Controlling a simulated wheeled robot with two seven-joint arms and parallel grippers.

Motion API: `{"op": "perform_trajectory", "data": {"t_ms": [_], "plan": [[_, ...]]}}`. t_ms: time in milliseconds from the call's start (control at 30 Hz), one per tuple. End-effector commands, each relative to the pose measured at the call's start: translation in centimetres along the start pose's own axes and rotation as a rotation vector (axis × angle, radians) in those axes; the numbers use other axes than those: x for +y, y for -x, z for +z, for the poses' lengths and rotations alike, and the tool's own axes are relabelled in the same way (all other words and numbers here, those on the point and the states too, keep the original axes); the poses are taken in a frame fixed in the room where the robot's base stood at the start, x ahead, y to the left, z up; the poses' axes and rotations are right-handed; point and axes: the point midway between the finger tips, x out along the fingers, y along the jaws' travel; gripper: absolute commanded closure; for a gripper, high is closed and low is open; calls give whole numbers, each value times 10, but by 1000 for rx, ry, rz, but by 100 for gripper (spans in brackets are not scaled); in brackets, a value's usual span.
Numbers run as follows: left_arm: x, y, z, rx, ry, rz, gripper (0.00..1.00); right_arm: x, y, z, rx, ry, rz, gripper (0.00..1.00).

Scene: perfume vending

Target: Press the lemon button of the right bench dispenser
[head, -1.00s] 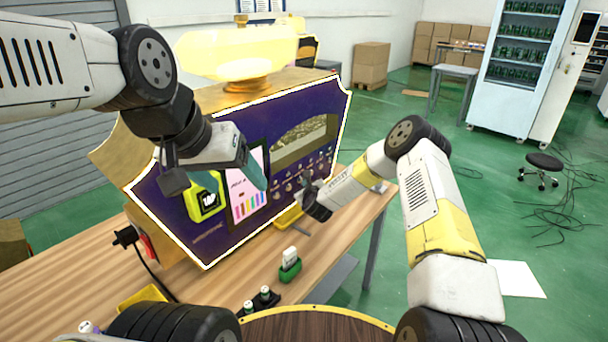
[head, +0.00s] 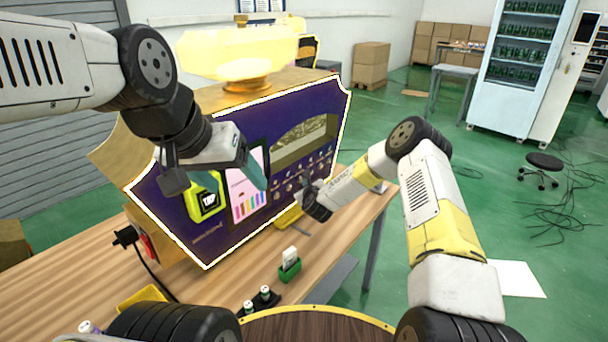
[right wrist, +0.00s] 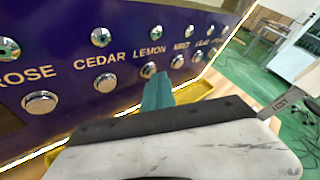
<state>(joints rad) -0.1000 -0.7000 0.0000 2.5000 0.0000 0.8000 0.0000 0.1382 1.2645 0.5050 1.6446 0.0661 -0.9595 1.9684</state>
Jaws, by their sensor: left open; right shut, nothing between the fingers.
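The bench dispenser (head: 330,112) is a purple panel with a glowing white edge, standing on the wooden bench. In the right wrist view, its round metal buttons form a row under labels. The lemon button (right wrist: 148,70) sits below the word LEMON, between the cedar button (right wrist: 105,83) and another button to the right. My right gripper (right wrist: 158,90) is shut and empty, its teal fingertips just below and in front of the lemon button. I cannot tell whether they touch it. In the head view, the right gripper (head: 306,186) is at the button rows. My left gripper (head: 254,174) is open before the panel's screen.
A card reader (head: 207,200) with a yellow frame is on the panel's left part. A green holder (head: 290,270) with a white item and small dark-based bottles stand on the bench front. A yellow tray (head: 290,217) lies below the buttons. A stool (head: 541,165) stands on the floor.

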Motion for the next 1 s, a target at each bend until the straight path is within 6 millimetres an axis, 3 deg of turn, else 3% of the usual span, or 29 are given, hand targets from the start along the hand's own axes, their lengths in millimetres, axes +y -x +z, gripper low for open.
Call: {"op": "perform_trajectory", "data": {"t_ms": [567,1000], "plan": [[0,0,0,0,0,0,28,-7,10,-7,1,-1,-1,100],[0,0,0,0,0,0,28,-28,38,-29,2,-2,-1,100]]}}
